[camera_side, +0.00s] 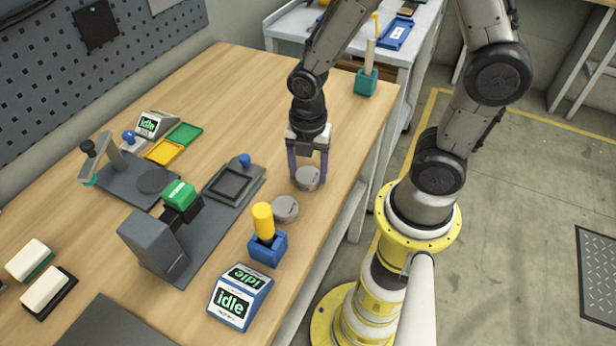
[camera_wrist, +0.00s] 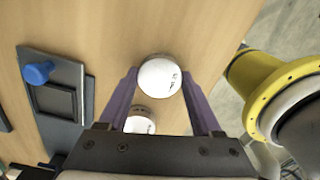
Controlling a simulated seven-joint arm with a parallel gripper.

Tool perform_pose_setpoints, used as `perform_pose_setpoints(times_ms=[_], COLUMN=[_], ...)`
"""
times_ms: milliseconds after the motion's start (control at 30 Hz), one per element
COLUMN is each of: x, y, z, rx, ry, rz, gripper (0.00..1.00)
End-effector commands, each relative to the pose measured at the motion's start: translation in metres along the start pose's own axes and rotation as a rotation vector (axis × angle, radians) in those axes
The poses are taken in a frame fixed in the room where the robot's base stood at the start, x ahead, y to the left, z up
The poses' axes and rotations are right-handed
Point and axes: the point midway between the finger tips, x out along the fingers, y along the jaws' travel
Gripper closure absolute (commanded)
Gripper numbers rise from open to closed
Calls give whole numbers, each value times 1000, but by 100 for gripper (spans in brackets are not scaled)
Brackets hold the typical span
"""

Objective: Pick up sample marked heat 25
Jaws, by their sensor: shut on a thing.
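My gripper (camera_side: 307,172) has its purple fingers on either side of a grey round sample (camera_side: 307,180) near the right edge of the wooden bench. In the wrist view, the sample (camera_wrist: 160,77) sits between the fingertips, its pale top facing the camera with small dark marking too blurred to read. A second round sample (camera_side: 285,209) lies on the bench just nearer the side camera; in the wrist view it (camera_wrist: 140,120) is partly hidden behind the gripper body. I cannot tell which sample is marked heat 25, or whether the held one touches the bench.
A blue block with a yellow handle (camera_side: 264,222) stands beside the second sample. A grey fixture with a square recess (camera_side: 234,183) lies to the left. An idle display (camera_side: 240,298) stands at the front. Bare wood lies behind my gripper.

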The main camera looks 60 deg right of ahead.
Motion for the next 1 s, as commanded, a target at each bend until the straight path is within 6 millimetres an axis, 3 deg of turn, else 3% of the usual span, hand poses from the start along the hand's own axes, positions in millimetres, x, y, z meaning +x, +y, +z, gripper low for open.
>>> perform_pose_setpoints(times_ms=[33, 200, 467, 667, 800, 1000], x=[0, 0, -1, -12, -32, -71], y=[0, 0, 1, 2, 2, -30], z=[0, 0, 0, 0, 0, -5], rx=[0, 0, 0, 0, 0, 0], ry=[0, 0, 0, -1, -1, -2], rz=[1, 1, 2, 6, 9, 13], gripper=[67, 97, 98, 98, 98, 98])
